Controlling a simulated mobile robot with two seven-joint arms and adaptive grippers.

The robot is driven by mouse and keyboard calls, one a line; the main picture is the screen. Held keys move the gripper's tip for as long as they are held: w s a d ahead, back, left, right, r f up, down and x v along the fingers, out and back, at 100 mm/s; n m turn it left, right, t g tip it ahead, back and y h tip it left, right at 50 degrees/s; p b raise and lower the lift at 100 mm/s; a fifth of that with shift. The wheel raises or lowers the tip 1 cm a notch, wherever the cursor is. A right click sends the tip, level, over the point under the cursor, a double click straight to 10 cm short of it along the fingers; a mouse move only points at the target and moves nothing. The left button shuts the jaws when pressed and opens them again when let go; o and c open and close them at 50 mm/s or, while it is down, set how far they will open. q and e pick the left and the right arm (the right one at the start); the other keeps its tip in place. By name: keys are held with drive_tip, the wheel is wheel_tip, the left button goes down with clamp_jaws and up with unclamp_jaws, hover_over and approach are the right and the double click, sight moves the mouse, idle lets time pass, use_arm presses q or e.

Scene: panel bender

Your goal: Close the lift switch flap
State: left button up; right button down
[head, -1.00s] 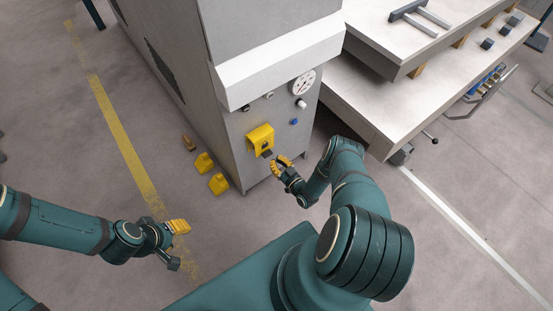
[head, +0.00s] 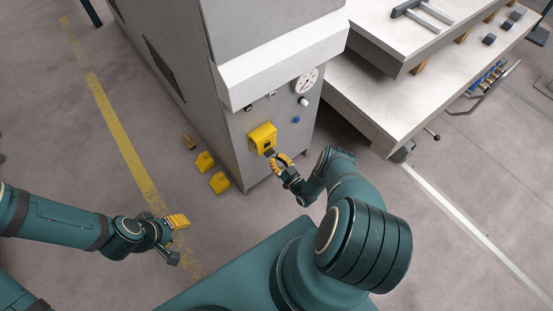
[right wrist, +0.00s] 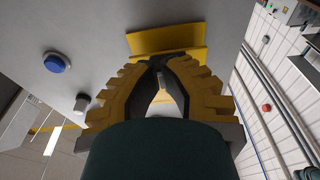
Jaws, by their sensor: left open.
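The yellow lift switch flap (head: 263,134) is on the grey cabinet's front panel, with a dark part below it. In the right wrist view the flap (right wrist: 165,38) shows as two yellow faces at an angle, beyond my fingertips. My right gripper (head: 275,159) is just below and right of the flap. Its fingers (right wrist: 163,65) converge at their tips and look shut, with nothing seen held; whether they touch the flap I cannot tell. My left gripper (head: 176,240) is open and empty above the floor, far left of the switch.
The grey cabinet (head: 236,150) also carries a gauge (head: 306,80), a blue button (head: 296,119) and knobs. Yellow pedals (head: 205,161) stand on the floor to its left. A light-topped table (head: 400,110) juts out at the right. The floor around my left gripper is clear.

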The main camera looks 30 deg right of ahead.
drive_tip(key=s+f, duration=0.2)
drive_tip(key=s, duration=0.9)
drive_tip(key=shift+s+d, duration=0.4)
drive_tip(key=shift+d, duration=0.05)
drive_tip(key=w+a+r+m+g, duration=0.3)
drive_tip(key=w+a+r+g, duration=0.1)
drive_tip(key=w+g, duration=0.5)
drive_tip(key=s+a+r+m+g+y, duration=0.1)
drive_tip(key=s+a+r+g+y, duration=0.2)
drive_tip(key=s+a+r+g, duration=1.05)
drive_tip(key=w+a+r+n+t, duration=0.1)
drive_tip(key=a+r+t, duration=0.3)
drive_tip(key=r, duration=0.5)
drive_tip(key=shift+w+a+r+n+h, duration=0.15)
drive_tip(key=shift+w+a+n+h, duration=0.15)
drive_tip(key=shift+a, duration=0.65)
